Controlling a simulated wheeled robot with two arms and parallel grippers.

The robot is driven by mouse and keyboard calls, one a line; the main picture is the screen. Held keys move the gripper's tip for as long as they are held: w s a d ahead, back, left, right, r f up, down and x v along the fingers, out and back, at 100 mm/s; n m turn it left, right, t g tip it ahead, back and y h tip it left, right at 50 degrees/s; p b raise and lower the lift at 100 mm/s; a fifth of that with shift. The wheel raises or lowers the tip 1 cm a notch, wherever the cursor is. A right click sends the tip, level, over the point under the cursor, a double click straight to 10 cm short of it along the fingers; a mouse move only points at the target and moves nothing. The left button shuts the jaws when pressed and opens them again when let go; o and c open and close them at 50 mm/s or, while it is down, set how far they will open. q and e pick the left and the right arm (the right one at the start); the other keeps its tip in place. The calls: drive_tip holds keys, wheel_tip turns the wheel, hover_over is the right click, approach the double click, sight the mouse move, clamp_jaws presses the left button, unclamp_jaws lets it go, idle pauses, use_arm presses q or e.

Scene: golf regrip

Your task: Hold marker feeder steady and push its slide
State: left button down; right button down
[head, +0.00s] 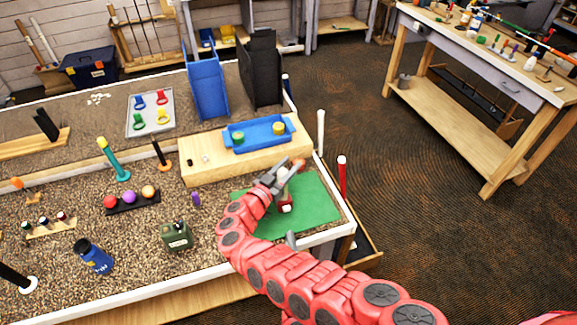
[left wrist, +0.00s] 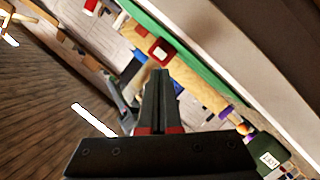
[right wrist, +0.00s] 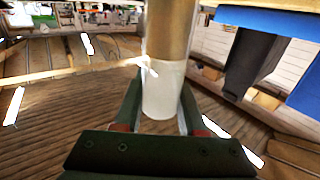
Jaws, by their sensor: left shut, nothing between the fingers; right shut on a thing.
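A small red block with a white face, perhaps the marker feeder (head: 284,203), stands on the green mat (head: 318,208) at the table's near right corner. It also shows in the left wrist view (left wrist: 160,50), beyond my left fingertips. My left gripper (left wrist: 160,74) is shut and empty; in the head view only a grey tip (head: 291,239) shows below the mat. My right gripper (head: 283,170) is above the mat's left part. In the right wrist view it is shut on a tan cylinder with a whitish lower end (right wrist: 166,80). Whether this belongs to the feeder, I cannot tell.
A blue tray (head: 240,147) with two cups sits on a wooden board behind the mat. Upright clubs, one with a red grip (head: 342,180), line the right table edge.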

sight(289, 226)
use_arm(q)
drive_tip(key=shift+w+d+r+m+h, duration=0.25)
drive_tip(key=shift+r+m+h, duration=0.2)
drive_tip(key=shift+m+h, duration=0.25)
drive_tip(key=m+h, duration=0.1)
drive_tip(key=m, duration=0.1)
drive_tip(key=d+f+m+g+h, duration=0.1)
drive_tip(key=m+h, duration=0.1)
drive_tip(key=s+d+m+h, duration=0.1)
drive_tip(key=m+h, duration=0.1)
drive_tip(key=shift+d+f+m+g, duration=0.1)
drive_tip(key=shift+f+m+g, duration=0.2)
drive_tip(key=shift+m, duration=0.1)
drive_tip(key=shift+s+f+m+g, duration=0.25)
drive_tip(key=shift+f+m+g, duration=0.15)
drive_tip(key=shift+f+m, duration=0.1)
drive_tip(key=shift+w+a, duration=0.45)
drive_tip(key=shift+w, duration=0.95)
drive_tip(key=shift+w+a, duration=0.5)
drive_tip(key=shift+w, duration=0.9)
drive_tip(key=shift+w+a, duration=0.45)
drive_tip(key=shift+w, duration=0.95)
drive_tip(key=shift+w, duration=0.15)
